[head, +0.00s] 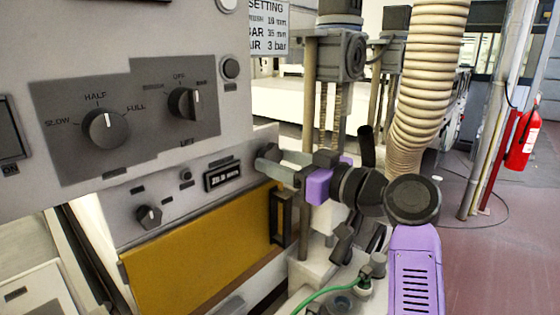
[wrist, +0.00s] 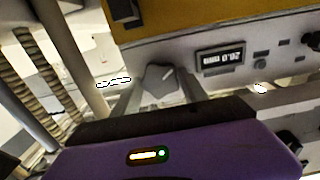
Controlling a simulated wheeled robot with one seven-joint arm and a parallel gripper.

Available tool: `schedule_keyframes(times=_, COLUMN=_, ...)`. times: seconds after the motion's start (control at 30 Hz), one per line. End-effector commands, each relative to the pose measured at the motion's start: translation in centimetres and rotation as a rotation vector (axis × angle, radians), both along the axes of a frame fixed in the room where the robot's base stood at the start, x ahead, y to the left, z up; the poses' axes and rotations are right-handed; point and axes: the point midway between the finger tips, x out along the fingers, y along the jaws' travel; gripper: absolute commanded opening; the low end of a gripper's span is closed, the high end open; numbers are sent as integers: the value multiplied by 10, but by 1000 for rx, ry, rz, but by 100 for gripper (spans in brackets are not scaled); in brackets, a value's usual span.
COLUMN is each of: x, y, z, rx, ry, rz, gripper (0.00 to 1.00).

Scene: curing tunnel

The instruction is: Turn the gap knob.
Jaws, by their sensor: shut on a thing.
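The gap knob (wrist: 160,78) is a grey lobed knob with a pale pointer line, on the lower panel (head: 125,229) beside a small digital display (head: 223,176). In the wrist view it sits between the fingertips of my gripper (wrist: 158,90), which is shut on it. The display also shows in the wrist view (wrist: 221,58), upside down. The display shows a number of about 20.
The upper panel carries a speed knob (head: 105,127) and a selector knob (head: 186,103). Another dark knob (head: 148,217) is at the lower panel's left. An ochre door (head: 200,255) lies below. A ribbed hose (head: 426,80) hangs right of my gripper. Open floor lies at far right.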

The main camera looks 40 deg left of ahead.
Motion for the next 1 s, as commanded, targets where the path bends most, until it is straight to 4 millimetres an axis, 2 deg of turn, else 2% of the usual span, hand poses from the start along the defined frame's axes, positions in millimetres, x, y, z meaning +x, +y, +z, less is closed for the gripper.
schedule_keyframes(times=0.27, x=0, y=-1, z=0, rx=13, ry=195, rz=-1, gripper=10)
schedule_keyframes(times=1.0, x=-1, y=-1, z=2, rx=68, ry=895, rz=-1, gripper=10)
